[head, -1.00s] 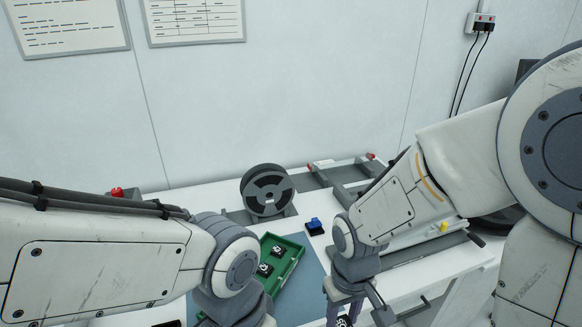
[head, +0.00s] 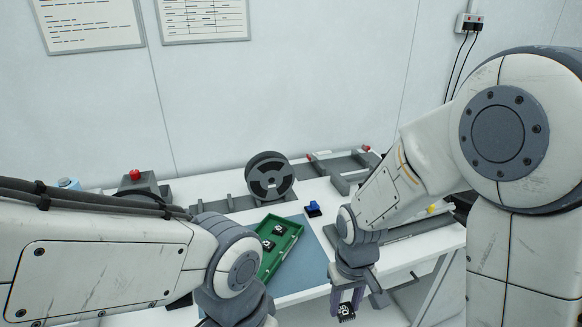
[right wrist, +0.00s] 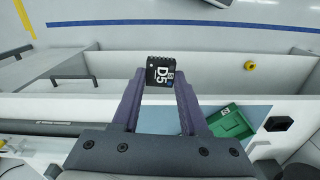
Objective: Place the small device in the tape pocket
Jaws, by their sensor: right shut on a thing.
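The small device is a dark square block; it shows at the bottom of the head view (head: 346,312). I cannot make out the tape pocket; my right arm covers part of a grey track (head: 405,236) on the table's right side.
A green tray (head: 292,238) with two dark devices lies on a blue mat (head: 313,262). A blue-topped block (head: 313,208) sits behind it. A dark reel (head: 270,178) stands at the back. A red-knobbed grey block (head: 140,184) is at the left.

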